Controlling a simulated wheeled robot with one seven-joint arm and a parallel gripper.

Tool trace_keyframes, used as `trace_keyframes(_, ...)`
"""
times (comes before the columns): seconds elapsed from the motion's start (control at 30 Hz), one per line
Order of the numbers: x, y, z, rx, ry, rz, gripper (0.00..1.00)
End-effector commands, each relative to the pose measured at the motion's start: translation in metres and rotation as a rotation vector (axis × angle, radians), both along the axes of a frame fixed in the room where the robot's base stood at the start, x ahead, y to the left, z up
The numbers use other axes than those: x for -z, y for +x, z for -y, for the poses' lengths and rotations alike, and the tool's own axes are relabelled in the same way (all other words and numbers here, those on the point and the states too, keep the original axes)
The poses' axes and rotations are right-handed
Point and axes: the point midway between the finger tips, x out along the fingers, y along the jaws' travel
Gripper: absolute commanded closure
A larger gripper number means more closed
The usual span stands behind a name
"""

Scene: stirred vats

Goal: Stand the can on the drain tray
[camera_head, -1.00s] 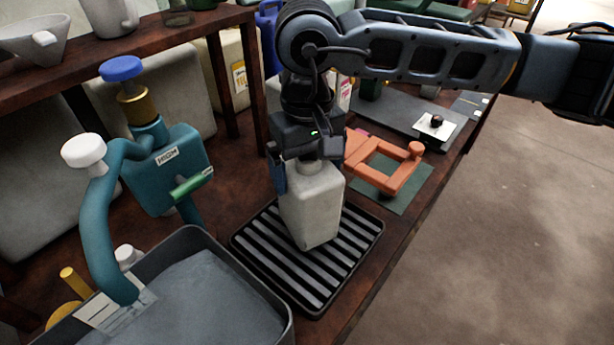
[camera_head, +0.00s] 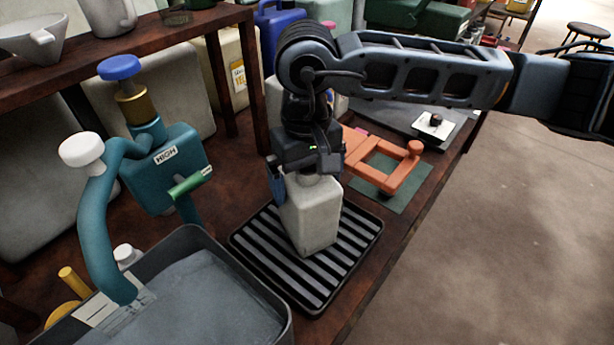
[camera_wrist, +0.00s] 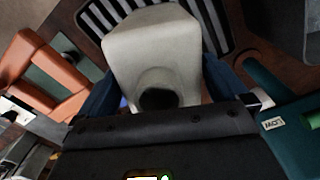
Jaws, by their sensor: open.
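The can (camera_head: 312,217) is a pale grey, square-sided container with a short neck. It stands upright on the black slatted drain tray (camera_head: 262,262). In the wrist view the can (camera_wrist: 150,45) shows from above, with its dark round mouth near my palm and the slatted tray (camera_wrist: 100,17) beyond it. My gripper (camera_head: 306,180) is at the can's top, pointing down. Its blue fingers (camera_wrist: 158,88) are apart, one on either side of the can's upper part. I cannot tell whether either finger touches the can.
A teal pump (camera_head: 168,170) marked HIGH and a grey vat (camera_head: 245,270) of greyish liquid stand to the left. An orange frame-shaped handle (camera_head: 385,168) lies on a green mat (camera_head: 400,200) behind the tray. A wooden shelf (camera_head: 130,50) is at the back left.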

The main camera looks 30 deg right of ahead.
Motion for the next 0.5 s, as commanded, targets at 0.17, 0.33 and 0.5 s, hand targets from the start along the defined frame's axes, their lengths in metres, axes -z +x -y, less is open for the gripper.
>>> trace_keyframes(0.17,-0.016,0.001,0.001,-0.002,-0.002,0.004,0.0)
trace_keyframes(0.33,-0.05,0.001,0.0,-0.003,-0.003,0.005,0.0)
trace_keyframes(0.5,-0.085,0.001,0.0,-0.001,-0.003,0.004,0.0)
